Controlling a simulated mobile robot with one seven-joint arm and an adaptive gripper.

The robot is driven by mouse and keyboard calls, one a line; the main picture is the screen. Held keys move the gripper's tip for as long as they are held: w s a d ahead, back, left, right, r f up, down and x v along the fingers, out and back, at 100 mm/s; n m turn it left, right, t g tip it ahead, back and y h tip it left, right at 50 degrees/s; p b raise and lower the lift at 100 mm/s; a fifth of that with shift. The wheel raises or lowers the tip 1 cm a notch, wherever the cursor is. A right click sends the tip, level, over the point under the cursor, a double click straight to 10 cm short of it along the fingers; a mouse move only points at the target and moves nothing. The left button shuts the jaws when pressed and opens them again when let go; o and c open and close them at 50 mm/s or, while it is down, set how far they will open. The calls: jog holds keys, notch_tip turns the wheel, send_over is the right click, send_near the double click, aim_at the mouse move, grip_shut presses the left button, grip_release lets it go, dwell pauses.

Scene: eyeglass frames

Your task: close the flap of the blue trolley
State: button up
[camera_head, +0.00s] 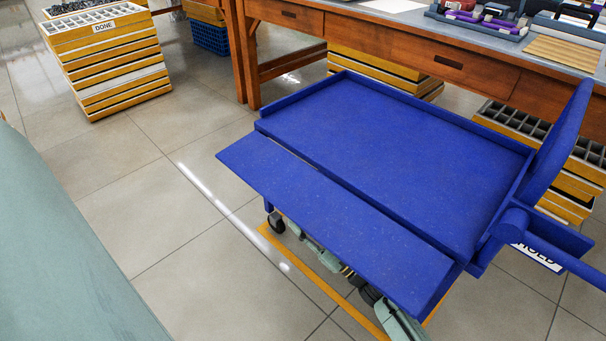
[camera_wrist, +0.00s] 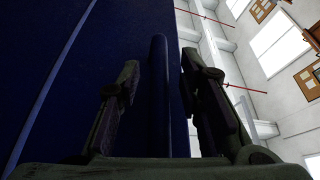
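The blue trolley (camera_head: 400,150) fills the middle and right of the head view. Its flap (camera_head: 330,220) is folded out on the near left side, roughly level with the bed, with a narrow gap between them. My gripper is hidden beneath the flap in the head view, where only pale green parts of my arm show. In the wrist view my gripper (camera_wrist: 160,76) has its fingers apart, pointing up, with a dark blue bar-like part (camera_wrist: 159,100) between them. I cannot tell which trolley part this is. A broad blue surface fills the left of that view.
A wooden bench (camera_head: 390,50) stands behind the trolley. A stack of yellow trays (camera_head: 110,65) marked DONE stands at back left, and more trays (camera_head: 560,190) stand at right. The tiled floor (camera_head: 170,215) left of the flap is clear. Orange floor tape runs beneath the trolley.

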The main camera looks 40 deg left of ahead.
jog(key=shift+a, duration=0.3)
jog(key=shift+r, duration=0.1)
jog(key=shift+c, duration=0.5)
grip_shut()
